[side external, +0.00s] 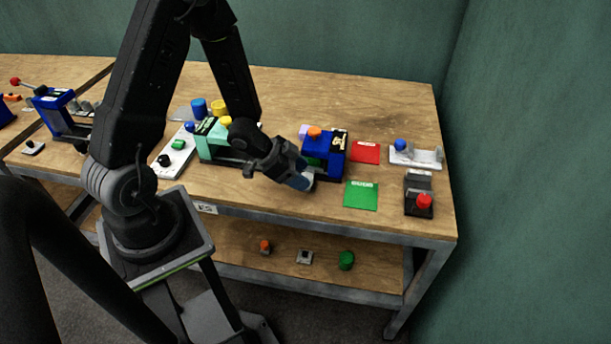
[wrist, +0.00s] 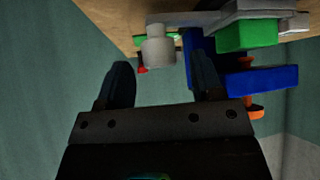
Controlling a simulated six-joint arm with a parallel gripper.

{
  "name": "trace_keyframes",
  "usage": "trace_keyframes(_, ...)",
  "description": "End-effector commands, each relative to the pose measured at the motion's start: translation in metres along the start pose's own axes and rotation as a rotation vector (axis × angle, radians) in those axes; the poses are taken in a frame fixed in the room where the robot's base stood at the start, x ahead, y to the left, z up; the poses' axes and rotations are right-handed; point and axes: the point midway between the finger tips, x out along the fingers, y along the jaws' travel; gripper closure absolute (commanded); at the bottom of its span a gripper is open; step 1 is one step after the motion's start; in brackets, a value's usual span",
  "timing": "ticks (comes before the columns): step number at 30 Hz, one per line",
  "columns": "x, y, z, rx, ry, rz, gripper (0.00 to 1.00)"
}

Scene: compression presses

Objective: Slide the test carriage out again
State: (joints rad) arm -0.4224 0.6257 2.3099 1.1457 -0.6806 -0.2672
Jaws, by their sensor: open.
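The blue press (side external: 324,154) with an orange knob (side external: 314,132) on top stands on the table, directly beyond my gripper (side external: 300,175). In the wrist view my gripper (wrist: 163,72) is open and empty. A grey cylindrical handle (wrist: 158,50) lies ahead of the gap between its fingertips, with no clear contact. The handle appears to join a grey plate (wrist: 215,17), likely the test carriage, beside a green block (wrist: 247,34). The blue press frame (wrist: 262,78) is close by the right finger. In the side view my gripper hides the handle and carriage.
A red mat (side external: 365,153) and a green mat (side external: 361,195) lie right of the blue press. A black box with a red button (side external: 422,202) and a white fixture (side external: 414,155) stand farther right. A teal press (side external: 214,139) stands left. Bare wood lies at the back right.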

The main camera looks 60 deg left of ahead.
Motion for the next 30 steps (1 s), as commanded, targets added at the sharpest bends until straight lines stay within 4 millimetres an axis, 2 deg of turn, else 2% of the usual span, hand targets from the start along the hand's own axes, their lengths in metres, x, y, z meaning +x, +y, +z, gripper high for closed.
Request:
trace_keyframes(6, 0.019, 0.000, 0.000, 0.000, 0.001, 0.000, 0.39)
trace_keyframes(16, 0.021, 0.000, 0.000, 0.000, 0.001, -0.001, 0.40)
trace_keyframes(30, 0.020, 0.000, 0.000, 0.000, 0.001, -0.001, 0.85)
